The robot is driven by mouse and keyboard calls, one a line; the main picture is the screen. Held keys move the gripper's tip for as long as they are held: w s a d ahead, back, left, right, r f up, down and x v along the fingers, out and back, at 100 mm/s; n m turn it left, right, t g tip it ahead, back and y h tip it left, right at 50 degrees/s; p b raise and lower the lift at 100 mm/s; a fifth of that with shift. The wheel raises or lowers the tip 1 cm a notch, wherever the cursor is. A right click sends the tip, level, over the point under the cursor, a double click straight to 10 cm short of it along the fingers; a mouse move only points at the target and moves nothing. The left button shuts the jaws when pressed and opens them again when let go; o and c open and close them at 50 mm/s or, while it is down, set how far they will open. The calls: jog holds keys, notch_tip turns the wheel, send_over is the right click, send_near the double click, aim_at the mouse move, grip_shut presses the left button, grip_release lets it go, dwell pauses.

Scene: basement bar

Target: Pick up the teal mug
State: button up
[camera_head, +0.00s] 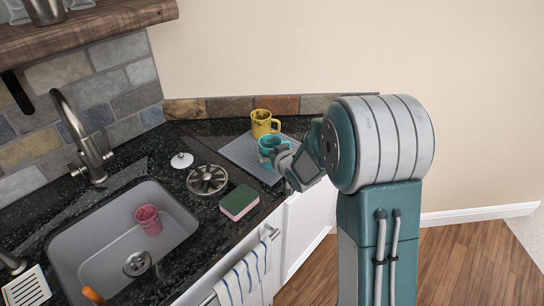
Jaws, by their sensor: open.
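The teal mug (268,142) stands on the grey ribbed mat (237,151) at the back right of the counter, in front of a yellow mug (263,121). My gripper (281,156) is at the mug's near right side, with my arm reaching in from the right. The gripper is open. It and my wrist hide part of the mug's lower right side. I cannot tell whether the fingers touch the mug or are around it.
The sink (90,245) at lower left holds a pink cup (148,219). A green and pink sponge (239,203), a round metal strainer (207,180) and a white-rimmed stopper (182,160) lie on the dark counter. A tiled wall edge (222,106) runs behind the mugs.

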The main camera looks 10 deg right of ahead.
jog(key=shift+a, duration=0.1)
jog(key=c, duration=1)
jog(key=shift+o, duration=0.2)
jog(key=shift+a, duration=0.15)
